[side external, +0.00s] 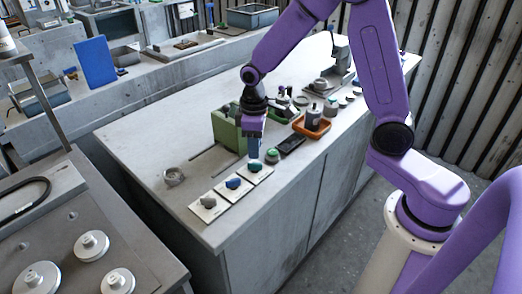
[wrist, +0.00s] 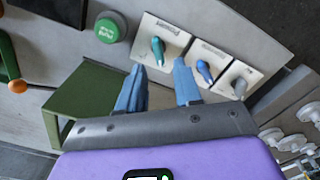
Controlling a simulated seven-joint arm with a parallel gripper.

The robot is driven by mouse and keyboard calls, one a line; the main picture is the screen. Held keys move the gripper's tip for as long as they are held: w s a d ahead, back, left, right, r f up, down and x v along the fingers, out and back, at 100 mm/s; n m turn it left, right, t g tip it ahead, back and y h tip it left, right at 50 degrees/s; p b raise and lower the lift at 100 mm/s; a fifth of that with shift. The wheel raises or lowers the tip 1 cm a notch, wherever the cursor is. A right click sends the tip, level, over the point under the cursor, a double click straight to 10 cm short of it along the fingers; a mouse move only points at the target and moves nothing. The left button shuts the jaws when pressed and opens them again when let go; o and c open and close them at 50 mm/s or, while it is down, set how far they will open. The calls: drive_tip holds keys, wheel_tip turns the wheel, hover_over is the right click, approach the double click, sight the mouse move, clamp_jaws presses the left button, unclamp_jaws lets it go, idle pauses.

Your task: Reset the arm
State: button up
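My gripper (side external: 254,154) is above the grey counter (side external: 150,140), pointing down, over the far end of a row of three white plates. In the wrist view my gripper (wrist: 159,66) shows two blue fingers spread apart with nothing between them. The plates carry a teal knob (wrist: 157,48), a blue knob (wrist: 204,70) and a grey knob (wrist: 238,85). In the wrist view the fingertips appear just below the teal knob's plate. The exact height above it cannot be told.
A green box (side external: 228,130) stands beside my gripper. A round green button (wrist: 107,28) is close by. An orange tray (side external: 325,123) with a bottle and a dark tray (side external: 292,144) lie farther along.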

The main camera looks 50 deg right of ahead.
drive_tip(key=s+r+n, duration=0.2)
drive_tip(key=s+r, duration=0.2)
drive_tip(key=s, duration=0.9)
drive_tip(key=s+r+n, duration=0.3)
drive_tip(key=s+r, duration=0.1)
drive_tip(key=s, duration=0.9)
drive_tip(key=shift+d+r+n, duration=0.2)
drive_tip(key=shift+d+n, duration=0.1)
drive_tip(key=shift+d, duration=0.1)
